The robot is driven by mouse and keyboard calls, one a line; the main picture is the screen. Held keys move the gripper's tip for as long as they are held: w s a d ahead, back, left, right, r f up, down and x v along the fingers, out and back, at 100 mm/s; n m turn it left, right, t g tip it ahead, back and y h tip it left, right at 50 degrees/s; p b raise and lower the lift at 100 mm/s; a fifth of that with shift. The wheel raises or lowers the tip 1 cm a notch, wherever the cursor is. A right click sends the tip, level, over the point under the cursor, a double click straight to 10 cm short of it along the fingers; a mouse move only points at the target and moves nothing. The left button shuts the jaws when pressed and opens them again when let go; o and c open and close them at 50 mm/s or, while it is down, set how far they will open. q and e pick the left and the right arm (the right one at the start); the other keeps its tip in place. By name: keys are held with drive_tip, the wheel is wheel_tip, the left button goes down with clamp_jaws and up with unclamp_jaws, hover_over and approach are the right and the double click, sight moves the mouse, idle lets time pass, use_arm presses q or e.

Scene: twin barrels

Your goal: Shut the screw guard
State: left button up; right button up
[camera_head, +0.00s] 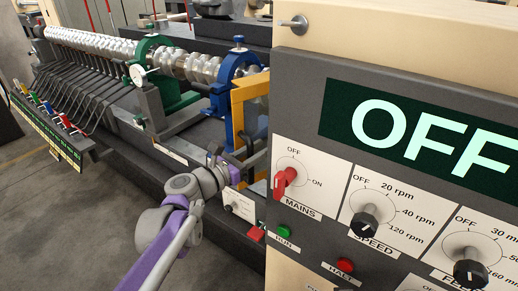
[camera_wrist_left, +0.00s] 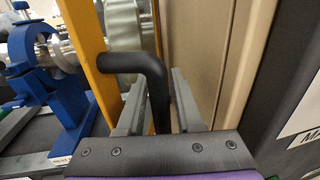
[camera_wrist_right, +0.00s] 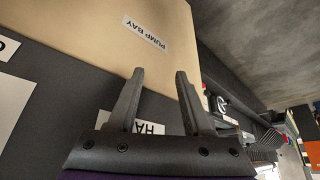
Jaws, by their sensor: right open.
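The screw guard (camera_head: 238,112) is a yellow frame standing beside the silver screw, just left of the control panel. In the left wrist view its yellow bar (camera_wrist_left: 84,45) carries a bent black handle (camera_wrist_left: 125,62). My left gripper (camera_wrist_left: 155,100) has its fingers on either side of the handle's downward part and looks closed on it. In the head view my left gripper (camera_head: 228,164) is low by the guard, its fingertips hard to make out. My right gripper (camera_wrist_right: 160,74) is open and empty, in front of a dark and beige surface labelled PUMP BAY; it is outside the head view.
The control panel (camera_head: 322,150) fills the right side, with a red MAINS switch (camera_head: 286,178), knobs and an OFF display (camera_head: 425,135). A blue bearing stand (camera_head: 228,85) and a green one (camera_head: 160,70) hold the screw. Coloured levers (camera_head: 50,110) stick out at the left.

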use_arm(q)
clamp_jaws()
idle(1.3)
